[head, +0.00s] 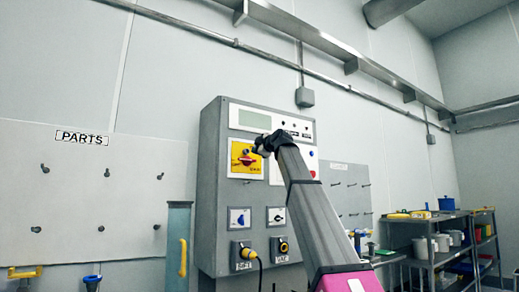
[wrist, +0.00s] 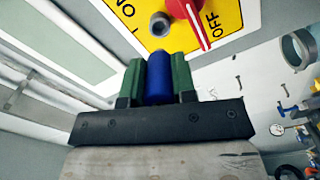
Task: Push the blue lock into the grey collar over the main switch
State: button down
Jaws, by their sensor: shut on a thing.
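The blue lock (wrist: 158,80) is a rounded cylinder held between the green fingers of my gripper (wrist: 159,78), which is shut on it. The grey collar (wrist: 160,25) is a short round tube on the yellow plate (wrist: 140,15), just beyond the lock's tip in the wrist view. A gap shows in the picture between tip and collar. The red main switch (wrist: 192,15) is right of the collar, its handle near the word OFF. In the head view my gripper (head: 264,146) is at the right edge of the yellow plate (head: 240,170); the lock cannot be made out there.
The grey cabinet (head: 209,150) carries the plate, with smaller switches and plugged sockets below. A pegboard (head: 60,200) marked PARTS stands left, with a clear blue tube (head: 178,225) beside it. Shelves with containers (head: 440,245) stand at right.

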jog(key=shift+x, duration=2.25)
jog(key=shift+x, duration=0.95)
jog(key=c, duration=0.8)
grip_release()
jog(key=shift+c, duration=0.2)
